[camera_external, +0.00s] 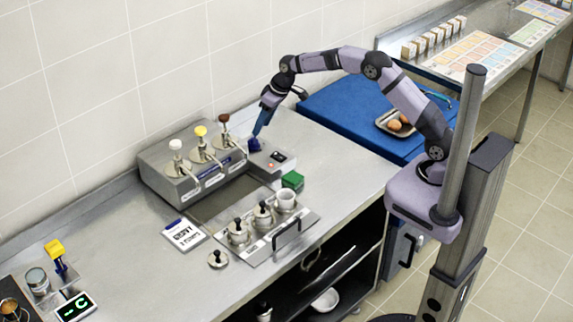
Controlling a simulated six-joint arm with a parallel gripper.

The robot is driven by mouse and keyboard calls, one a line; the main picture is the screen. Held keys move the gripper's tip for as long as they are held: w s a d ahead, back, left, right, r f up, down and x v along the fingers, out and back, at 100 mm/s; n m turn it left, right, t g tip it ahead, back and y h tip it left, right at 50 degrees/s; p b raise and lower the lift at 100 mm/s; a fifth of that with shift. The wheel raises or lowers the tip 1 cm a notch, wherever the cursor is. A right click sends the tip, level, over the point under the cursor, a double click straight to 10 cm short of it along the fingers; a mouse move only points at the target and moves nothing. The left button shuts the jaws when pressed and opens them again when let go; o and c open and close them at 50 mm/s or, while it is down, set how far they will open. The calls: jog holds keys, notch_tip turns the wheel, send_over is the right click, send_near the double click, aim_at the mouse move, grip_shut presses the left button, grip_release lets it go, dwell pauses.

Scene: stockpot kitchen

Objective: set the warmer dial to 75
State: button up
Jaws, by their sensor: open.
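The warmer (165,185) is a steel box against the tiled wall, with several pumps on top. At its right end is a small panel (272,162) with a dark display and a red light. The display is too small to read. My gripper (257,138) is open and points down at the left part of this panel. A dark blue shape, possibly the dial, sits right at the fingertips. I cannot tell whether the fingers are around it or touching it, and any dial marking is not readable.
A green block (292,181) and a rack of lidded pots (262,222) stand in front of the warmer. A sign (184,235) lies to the left.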

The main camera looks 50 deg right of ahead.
aim_at(254, 138)
jog(key=shift+w+n, duration=0.2)
jog(key=shift+n, duration=1)
jog(key=shift+p+x, duration=1.45)
jog(key=shift+x, duration=2.15)
jog(key=shift+a, duration=0.1)
jog(key=shift+c, duration=0.4)
jog(key=c, duration=0.9)
